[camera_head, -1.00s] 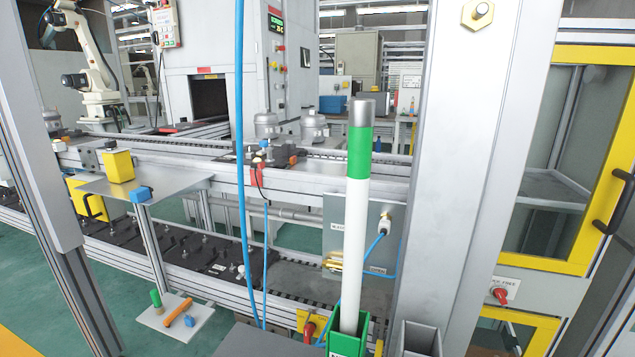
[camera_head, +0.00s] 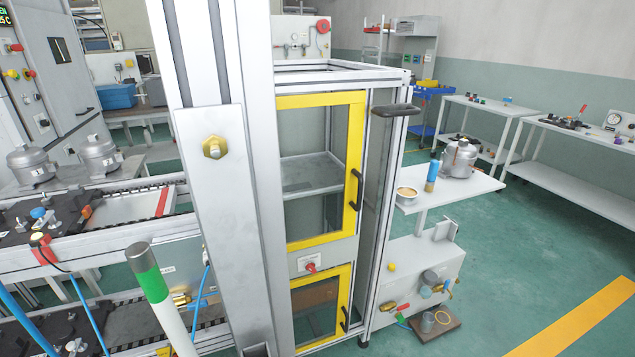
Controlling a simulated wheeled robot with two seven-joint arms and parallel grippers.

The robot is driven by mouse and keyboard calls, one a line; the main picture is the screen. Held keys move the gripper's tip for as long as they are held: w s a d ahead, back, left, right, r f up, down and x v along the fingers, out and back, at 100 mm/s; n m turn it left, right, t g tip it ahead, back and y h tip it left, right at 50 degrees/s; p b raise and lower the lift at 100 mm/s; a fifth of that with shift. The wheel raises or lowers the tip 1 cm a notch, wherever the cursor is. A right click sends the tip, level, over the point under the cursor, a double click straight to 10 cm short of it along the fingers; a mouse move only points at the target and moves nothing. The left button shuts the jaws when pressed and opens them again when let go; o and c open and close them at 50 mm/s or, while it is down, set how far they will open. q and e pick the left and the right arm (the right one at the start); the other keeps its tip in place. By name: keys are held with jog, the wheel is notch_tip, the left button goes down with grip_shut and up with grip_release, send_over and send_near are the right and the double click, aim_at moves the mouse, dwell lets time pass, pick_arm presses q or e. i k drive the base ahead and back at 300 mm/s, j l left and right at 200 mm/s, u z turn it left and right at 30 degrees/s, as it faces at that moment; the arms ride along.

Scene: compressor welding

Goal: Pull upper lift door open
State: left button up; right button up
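The lift stands in the middle of the head view as a tall aluminium-framed cabinet. Its upper door (camera_head: 354,135) has a yellow frame around a clear pane and looks closed. A dark handle (camera_head: 356,190) sits on the right side of that frame. An empty-looking shelf shows through the pane. Below is a second yellow-framed door (camera_head: 345,285) with its own dark handle (camera_head: 344,318). A red knob (camera_head: 310,267) sits on the panel between the two doors. Neither of my grippers is in view.
A thick grey post (camera_head: 215,180) stands just left of the lift, with a white and green rod (camera_head: 150,275) before it. A white side table (camera_head: 460,190) with a metal compressor (camera_head: 459,158) is right of the lift. Green floor (camera_head: 530,240) is open at right.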

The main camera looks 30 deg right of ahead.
aim_at(353, 185)
jog(key=z, duration=0.9)
